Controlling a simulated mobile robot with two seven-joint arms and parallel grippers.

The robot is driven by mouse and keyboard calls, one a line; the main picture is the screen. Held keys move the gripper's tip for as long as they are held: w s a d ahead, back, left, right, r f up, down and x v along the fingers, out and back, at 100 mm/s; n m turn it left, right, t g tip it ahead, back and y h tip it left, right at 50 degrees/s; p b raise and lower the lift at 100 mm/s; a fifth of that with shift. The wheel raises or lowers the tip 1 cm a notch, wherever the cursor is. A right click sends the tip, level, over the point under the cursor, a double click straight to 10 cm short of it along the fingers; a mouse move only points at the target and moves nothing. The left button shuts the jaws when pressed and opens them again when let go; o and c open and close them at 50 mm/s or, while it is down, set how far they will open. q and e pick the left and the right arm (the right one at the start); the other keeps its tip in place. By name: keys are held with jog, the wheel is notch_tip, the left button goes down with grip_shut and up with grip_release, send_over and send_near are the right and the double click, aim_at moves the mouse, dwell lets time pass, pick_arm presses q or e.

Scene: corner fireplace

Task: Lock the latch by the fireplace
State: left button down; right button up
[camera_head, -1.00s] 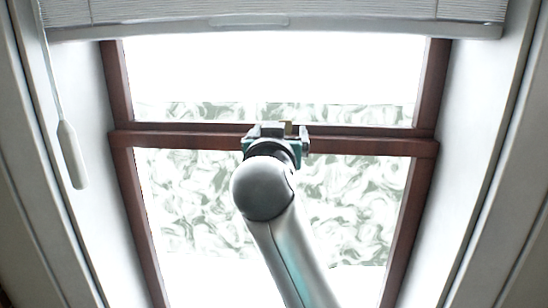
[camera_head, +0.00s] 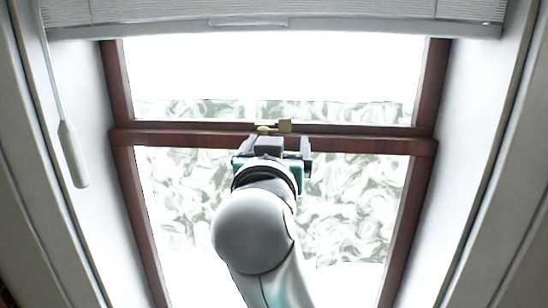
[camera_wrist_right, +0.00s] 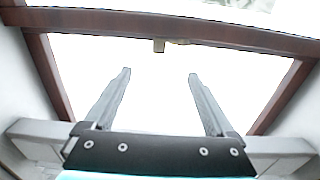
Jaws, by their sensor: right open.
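The small brass latch (camera_head: 285,126) sits at the middle of the window's dark red-brown meeting rail, with a short lever pointing left in the head view. In the right wrist view the latch (camera_wrist_right: 159,46) shows small on the rail, just beyond and between my fingertips. My right gripper (camera_head: 272,149) is just below the rail, apart from the latch. In the right wrist view its two fingers (camera_wrist_right: 159,73) are spread wide with nothing between them. My left gripper is in neither view.
The red-brown window frame (camera_head: 425,148) holds bright panes with blurred greenery behind. A white blind (camera_head: 350,30) hangs across the top. A cord with a white pull (camera_head: 72,155) hangs at left. White reveals stand on both sides.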

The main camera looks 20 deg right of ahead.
jog(key=v, duration=0.6)
dwell(0.4)
